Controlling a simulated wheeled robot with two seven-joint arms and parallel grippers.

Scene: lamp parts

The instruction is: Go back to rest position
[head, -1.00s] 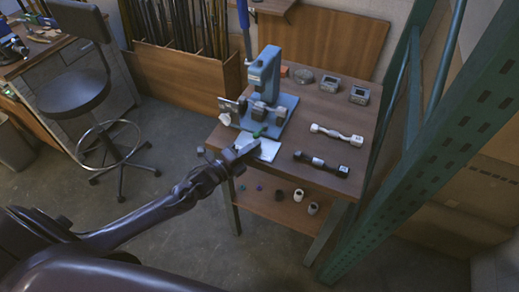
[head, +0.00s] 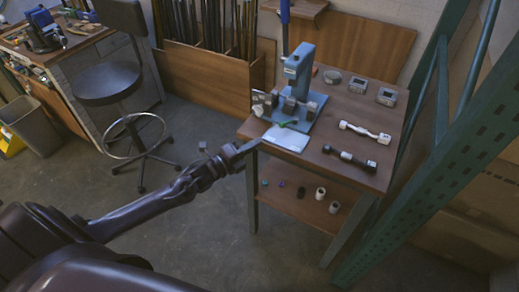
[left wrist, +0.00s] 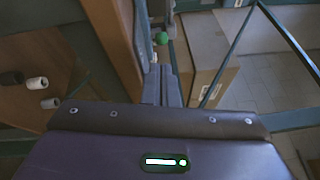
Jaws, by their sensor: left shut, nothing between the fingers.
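My left gripper (head: 254,146) is at the front left corner of the small wooden table, clear of the blue press. Its fingers are shut with nothing between them, and they also show together in the left wrist view (left wrist: 162,86). A white sheet (head: 285,139) lies on the table just beyond the fingertips. A small green piece (head: 288,123) is at the foot of the blue press (head: 300,75); a green round end shows in the left wrist view (left wrist: 161,38). My right gripper is not in view.
A white bar-shaped part (head: 365,132) and a black one (head: 350,159) lie on the table's right side. Small cylinders stand on its lower shelf (head: 297,205). A green rack post (head: 440,165) rises at right. A stool (head: 110,84) stands left. The floor between is clear.

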